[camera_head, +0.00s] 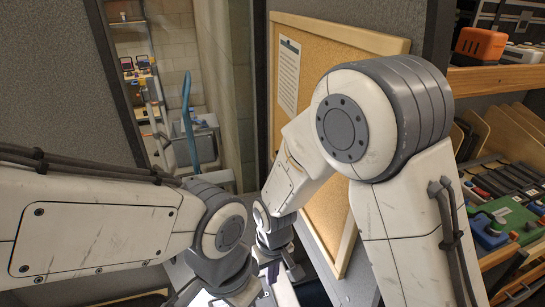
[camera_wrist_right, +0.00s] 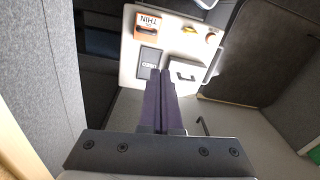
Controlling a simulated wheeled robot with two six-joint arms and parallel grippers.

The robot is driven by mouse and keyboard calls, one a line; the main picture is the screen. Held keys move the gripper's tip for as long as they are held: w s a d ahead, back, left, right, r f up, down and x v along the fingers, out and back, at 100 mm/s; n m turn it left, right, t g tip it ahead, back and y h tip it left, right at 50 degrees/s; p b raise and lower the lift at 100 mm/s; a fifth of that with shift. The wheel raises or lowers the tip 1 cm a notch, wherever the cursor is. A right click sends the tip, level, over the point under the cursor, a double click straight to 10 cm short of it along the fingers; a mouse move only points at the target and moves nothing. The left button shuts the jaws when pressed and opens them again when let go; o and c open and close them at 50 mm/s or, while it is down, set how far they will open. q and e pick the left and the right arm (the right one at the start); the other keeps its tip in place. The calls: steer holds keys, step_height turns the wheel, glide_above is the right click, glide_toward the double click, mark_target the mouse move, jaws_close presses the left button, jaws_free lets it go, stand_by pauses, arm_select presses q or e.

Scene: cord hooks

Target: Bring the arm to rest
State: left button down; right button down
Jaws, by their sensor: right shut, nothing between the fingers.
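My right arm (camera_head: 395,190) comes in from the right in the head view, bends at a large grey joint and reaches down to the middle. Its wrist end shows small at the bottom centre, partly hidden by my left arm. In the right wrist view my right gripper (camera_wrist_right: 160,73) has its two dark fingers together with nothing between them. The fingers point toward a pale panel (camera_wrist_right: 130,70), apart from it as far as I can tell. My left arm (camera_head: 100,225) comes in from the left and runs out at the bottom; its gripper is not visible.
The panel carries an orange card (camera_wrist_right: 149,25) and dark and grey boxes. A framed cork board (camera_head: 330,205) stands close to my right arm. Shelves at the right hold an orange box (camera_head: 480,44) and a green item (camera_head: 512,220). A doorway (camera_head: 150,70) opens at the left.

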steer(key=s+d+r+n+b, duration=0.1)
steer(key=s+d+r+b, duration=0.1)
steer(key=s+r, duration=0.2)
steer(key=s+d+r+n+b, duration=0.1)
steer(key=s+r, duration=0.4)
steer(key=s, duration=0.6)
steer(key=shift+d+r+y+b, duration=0.3)
steer(key=shift+d+b, duration=0.25)
steer(key=shift+d, duration=0.55)
